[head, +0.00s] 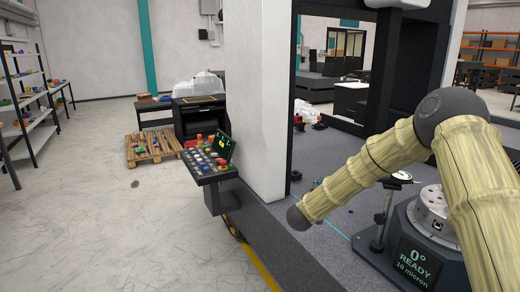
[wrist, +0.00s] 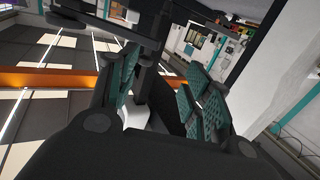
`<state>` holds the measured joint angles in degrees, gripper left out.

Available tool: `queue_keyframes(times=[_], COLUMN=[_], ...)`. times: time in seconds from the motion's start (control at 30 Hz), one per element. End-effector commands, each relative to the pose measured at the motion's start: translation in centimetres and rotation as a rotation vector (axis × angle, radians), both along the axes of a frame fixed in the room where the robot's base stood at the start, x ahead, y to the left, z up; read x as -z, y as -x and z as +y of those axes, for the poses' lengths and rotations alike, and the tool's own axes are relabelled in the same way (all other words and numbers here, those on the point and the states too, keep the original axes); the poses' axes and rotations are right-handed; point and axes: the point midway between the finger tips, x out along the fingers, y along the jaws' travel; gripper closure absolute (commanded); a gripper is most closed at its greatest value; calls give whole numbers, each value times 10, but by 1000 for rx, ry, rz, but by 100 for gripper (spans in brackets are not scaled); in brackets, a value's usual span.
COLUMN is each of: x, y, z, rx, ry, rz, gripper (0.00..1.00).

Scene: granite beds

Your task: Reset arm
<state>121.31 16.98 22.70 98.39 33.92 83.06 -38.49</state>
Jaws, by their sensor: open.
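My arm (head: 370,165) shows in the head view as pale, bamboo-textured links with dark rounded joints. It reaches from the right edge over the grey granite bed (head: 345,222). My gripper is not clearly visible in the head view. In the wrist view my gripper (wrist: 160,100) is open, with teal-padded fingers spread to the left and right. I see nothing held between them. The wrist view is tilted and looks toward the ceiling and walls.
A white column (head: 258,100) rises at the bed's edge. A control panel (head: 212,172) juts out left of it. A wooden pallet (head: 152,147) lies beyond. The left floor is open.

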Motion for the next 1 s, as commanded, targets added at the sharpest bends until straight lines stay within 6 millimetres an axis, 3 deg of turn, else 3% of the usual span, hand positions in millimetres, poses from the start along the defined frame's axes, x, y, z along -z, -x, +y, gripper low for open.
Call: queue_keyframes(times=[0.1, 0.27, 0.47, 0.7, 1.0], x=[60, 139, 229, 318, 392], y=[21, 62, 130, 234, 390], z=[21, 47, 73, 94, 102], rx=[-96, -225, -358, -472, -543], ry=[-18, -61, -132, -234, -374], rz=[85, 214, 392, 629, 953], gripper=[51, 51, 51, 51, 51])
